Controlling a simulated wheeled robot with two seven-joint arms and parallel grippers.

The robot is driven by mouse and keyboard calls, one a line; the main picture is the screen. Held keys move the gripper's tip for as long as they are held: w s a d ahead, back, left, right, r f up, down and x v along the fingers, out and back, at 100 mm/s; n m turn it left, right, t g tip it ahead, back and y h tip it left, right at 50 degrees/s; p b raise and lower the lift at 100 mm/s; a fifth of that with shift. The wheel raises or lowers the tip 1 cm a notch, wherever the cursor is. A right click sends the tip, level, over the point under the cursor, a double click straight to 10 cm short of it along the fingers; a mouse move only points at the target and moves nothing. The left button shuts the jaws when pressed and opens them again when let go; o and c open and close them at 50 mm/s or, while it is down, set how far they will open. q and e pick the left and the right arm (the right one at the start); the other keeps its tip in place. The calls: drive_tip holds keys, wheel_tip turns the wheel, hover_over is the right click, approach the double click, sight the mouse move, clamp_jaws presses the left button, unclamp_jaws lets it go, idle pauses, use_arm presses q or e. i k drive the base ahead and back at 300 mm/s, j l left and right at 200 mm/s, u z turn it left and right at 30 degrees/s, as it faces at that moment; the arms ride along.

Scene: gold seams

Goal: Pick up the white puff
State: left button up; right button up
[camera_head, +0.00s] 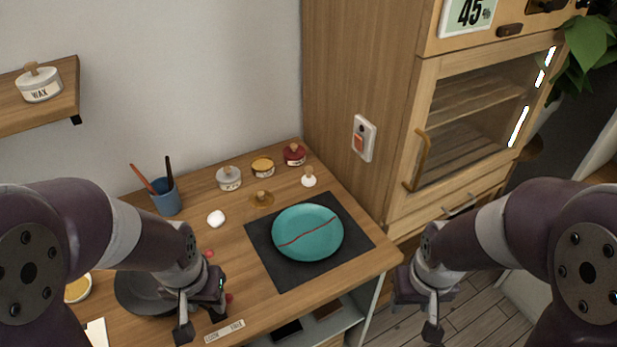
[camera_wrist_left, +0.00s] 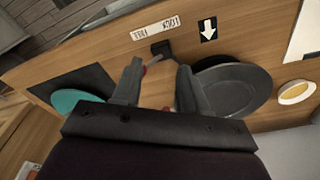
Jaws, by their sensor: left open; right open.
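A small rounded white puff (camera_head: 216,218) lies on the wooden table (camera_head: 190,240), left of the dark mat. My left gripper (camera_head: 202,312) is open and empty, nearer the table's front edge than the puff and apart from it. In the left wrist view, its two fingers (camera_wrist_left: 158,88) stand apart over the table, with small red bits beyond them. The puff does not show in that view. My right gripper (camera_head: 424,306) is open and empty, off the table's right side over the floor.
A teal plate with a red seam (camera_head: 308,232) sits on the dark mat (camera_head: 268,262). A dark bowl (camera_head: 140,292) is beside my left gripper. A blue cup with brushes (camera_head: 166,198) and several small jars (camera_head: 229,178) stand at the back. A cabinet (camera_head: 400,120) rises right.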

sight(308, 180)
drive_tip(key=i+l+u, duration=0.15)
drive_tip(key=l+u, duration=0.15)
drive_tip(key=i+l+u, duration=0.15)
drive_tip(key=l+u, duration=0.5)
drive_tip(key=i+l, duration=0.05)
drive_tip(key=l, duration=0.05)
